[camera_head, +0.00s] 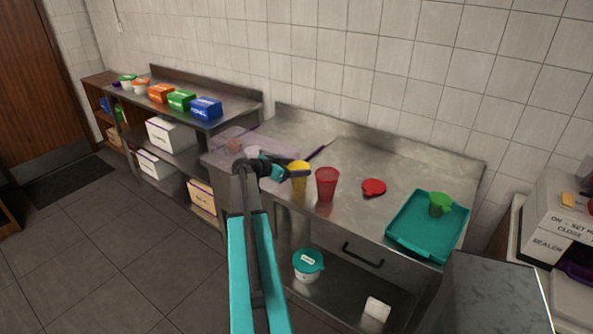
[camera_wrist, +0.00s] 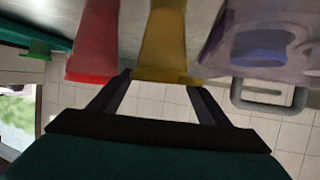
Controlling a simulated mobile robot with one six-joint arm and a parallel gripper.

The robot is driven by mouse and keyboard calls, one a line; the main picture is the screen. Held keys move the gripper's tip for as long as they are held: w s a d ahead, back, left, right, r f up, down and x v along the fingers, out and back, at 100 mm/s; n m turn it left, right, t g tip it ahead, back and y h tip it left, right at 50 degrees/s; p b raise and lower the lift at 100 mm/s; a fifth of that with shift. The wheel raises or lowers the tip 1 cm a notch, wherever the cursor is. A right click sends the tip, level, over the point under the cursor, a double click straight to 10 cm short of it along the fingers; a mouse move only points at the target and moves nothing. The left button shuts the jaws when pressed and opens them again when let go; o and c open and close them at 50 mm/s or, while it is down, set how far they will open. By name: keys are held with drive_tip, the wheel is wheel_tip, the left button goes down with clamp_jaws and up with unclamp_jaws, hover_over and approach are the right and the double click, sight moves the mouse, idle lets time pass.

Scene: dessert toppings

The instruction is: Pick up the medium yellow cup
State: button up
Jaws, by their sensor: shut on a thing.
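The yellow cup (camera_head: 299,175) stands on the steel counter (camera_head: 350,160), left of the red cup (camera_head: 326,184). My gripper (camera_head: 303,174) is shut on the yellow cup, its fingers on the cup's sides. In the wrist view the yellow cup (camera_wrist: 165,45) lies between my two fingers (camera_wrist: 160,92), and the view is turned over. The red cup (camera_wrist: 93,45) is close beside it there. Part of the yellow cup is hidden by the fingers in the head view. Whether its base touches the counter is hard to tell.
A clear, purplish bin (camera_head: 240,147) is left of the cup. A red lid (camera_head: 373,187) lies on the counter to the right. A teal tray (camera_head: 405,240) holds a green cup (camera_head: 438,206). Colored boxes (camera_head: 206,108) line the left shelf. The back middle of the counter is clear.

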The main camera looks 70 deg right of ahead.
drive_tip(key=shift+r+b, duration=0.85)
drive_tip(key=shift+r, duration=0.4)
drive_tip(key=shift+a+r, duration=0.15)
drive_tip(key=shift+a, duration=0.1)
drive_tip(key=s+a+r+b, duration=0.1)
drive_tip(key=s+a+b, duration=0.2)
drive_tip(key=a, duration=1.2)
drive_tip(key=b, duration=0.3)
drive_tip(key=shift+r, duration=0.35)
drive_tip(key=shift+a, duration=0.1)
